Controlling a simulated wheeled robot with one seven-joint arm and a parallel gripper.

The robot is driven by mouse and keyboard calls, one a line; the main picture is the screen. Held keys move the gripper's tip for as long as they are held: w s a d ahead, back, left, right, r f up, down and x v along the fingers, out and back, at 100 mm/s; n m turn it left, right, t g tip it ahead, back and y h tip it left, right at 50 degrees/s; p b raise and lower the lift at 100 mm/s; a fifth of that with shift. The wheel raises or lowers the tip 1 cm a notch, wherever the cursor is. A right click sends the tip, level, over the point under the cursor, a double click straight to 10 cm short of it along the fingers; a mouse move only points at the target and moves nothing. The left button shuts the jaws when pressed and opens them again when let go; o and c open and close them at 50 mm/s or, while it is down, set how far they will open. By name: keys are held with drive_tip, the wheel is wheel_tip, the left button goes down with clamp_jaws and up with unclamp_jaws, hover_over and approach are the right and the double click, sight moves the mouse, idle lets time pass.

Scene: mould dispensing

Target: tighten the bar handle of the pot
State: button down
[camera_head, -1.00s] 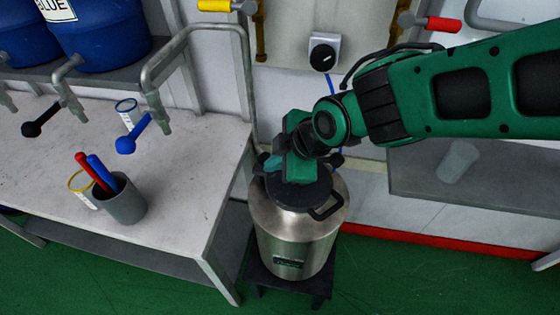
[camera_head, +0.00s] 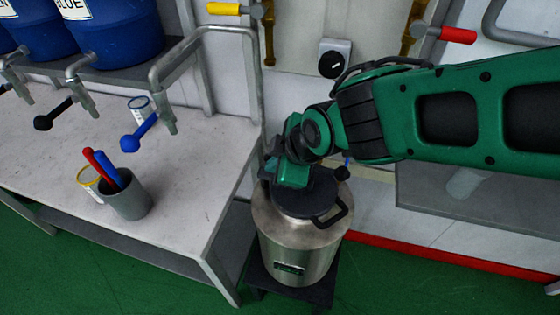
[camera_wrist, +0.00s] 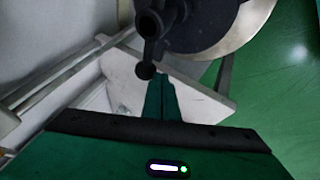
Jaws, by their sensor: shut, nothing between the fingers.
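The pot (camera_head: 295,246) is a steel cylinder with a flat black lid (camera_head: 318,199) and a black loop grip at the lid's front right. A black ball end of the bar handle (camera_head: 342,173) shows at the lid's back right. In the wrist view the bar handle (camera_wrist: 148,49) is a dark rod with a ball end near my fingertips. My gripper (camera_wrist: 162,78) is shut and empty, its green fingers beside that ball end; I cannot tell whether they touch. In the head view my gripper's green body (camera_head: 293,172) is over the lid's left back and hides part of the handle.
The pot stands on a low dark stand (camera_head: 318,294). A white table (camera_head: 190,205) at the left holds a grey cup (camera_head: 127,198) with red and blue sticks. Blue barrels (camera_head: 120,35) with taps stand behind. A grey shelf (camera_head: 500,205) is at the right.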

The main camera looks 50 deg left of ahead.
drive_tip(key=s+d+r, duration=0.3)
drive_tip(key=d+r, duration=0.5)
drive_tip(key=r, duration=0.1)
drive_tip(key=w+d+m+t+h, duration=0.15)
drive_tip(key=w+d+m, duration=0.25)
drive_tip(key=w+d, duration=0.65)
drive_tip(key=w+d+m+t+h, duration=0.1)
drive_tip(key=w+d+m, duration=0.35)
drive_tip(key=d, duration=0.45)
drive_tip(key=w+d+m+h, duration=0.25)
drive_tip(key=w+d, duration=0.25)
drive_tip(key=d, duration=0.5)
drive_tip(key=w+d+m+t, duration=0.1)
drive_tip(key=w+d+m, duration=0.4)
drive_tip(key=d, duration=0.4)
drive_tip(key=s+d+m+g+h, duration=0.1)
drive_tip(key=s+d+m, duration=0.25)
drive_tip(key=d, duration=0.65)
drive_tip(key=s+d+m+g+h, duration=0.15)
drive_tip(key=d+m, duration=0.35)
drive_tip(key=d, duration=0.5)
drive_tip(key=s+d+f+m+g, duration=0.1)
drive_tip(key=s+d+f+m, duration=0.1)
drive_tip(key=s+d+m, duration=0.7)
drive_tip(key=s+d+y, duration=0.1)
drive_tip(key=s, duration=0.3)
drive_tip(key=shift+s+f, duration=0.2)
drive_tip(key=shift+s, duration=0.15)
drive_tip(key=shift+d, duration=0.1)
